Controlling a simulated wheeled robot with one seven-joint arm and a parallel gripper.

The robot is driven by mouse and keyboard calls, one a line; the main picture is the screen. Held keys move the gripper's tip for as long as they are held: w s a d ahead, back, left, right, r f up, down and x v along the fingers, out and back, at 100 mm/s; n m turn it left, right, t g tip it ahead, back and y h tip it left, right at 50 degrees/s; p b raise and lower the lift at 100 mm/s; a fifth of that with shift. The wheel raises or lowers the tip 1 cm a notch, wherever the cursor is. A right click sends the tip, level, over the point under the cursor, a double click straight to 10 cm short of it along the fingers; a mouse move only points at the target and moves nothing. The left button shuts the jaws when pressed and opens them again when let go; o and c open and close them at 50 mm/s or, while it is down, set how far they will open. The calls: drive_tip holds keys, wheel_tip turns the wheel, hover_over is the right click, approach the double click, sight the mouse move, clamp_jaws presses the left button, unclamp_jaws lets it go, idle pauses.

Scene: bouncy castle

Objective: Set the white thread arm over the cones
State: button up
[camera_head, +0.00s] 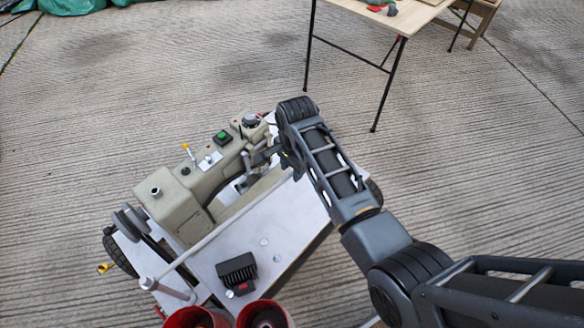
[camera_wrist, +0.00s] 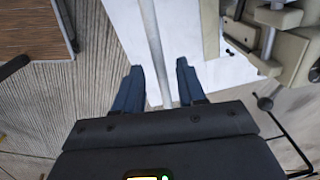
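The white thread arm (camera_head: 222,232) is a long thin pale rod. It runs from a short post (camera_head: 172,288) at the table's near left corner diagonally across the sewing machine table to my gripper (camera_head: 289,160). In the wrist view the rod (camera_wrist: 151,30) lies between the two spread blue fingers of my gripper (camera_wrist: 159,65), with a gap on each side; I cannot tell its depth between them. My gripper is open. Two red-rimmed cones (camera_head: 192,318) (camera_head: 264,315) stand at the bottom edge, partly cut off, away from the rod's gripper end.
A beige sewing machine (camera_head: 180,205) stands on the white table (camera_head: 255,225), close beside my gripper. A black comb-like block (camera_head: 237,272) lies on the table near the cones. A wooden table (camera_head: 400,18) stands beyond, at upper right. The concrete floor (camera_head: 120,90) is open around.

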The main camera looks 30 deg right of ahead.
drive_tip(key=shift+f, duration=0.3)
clamp_jaws()
idle(0.6)
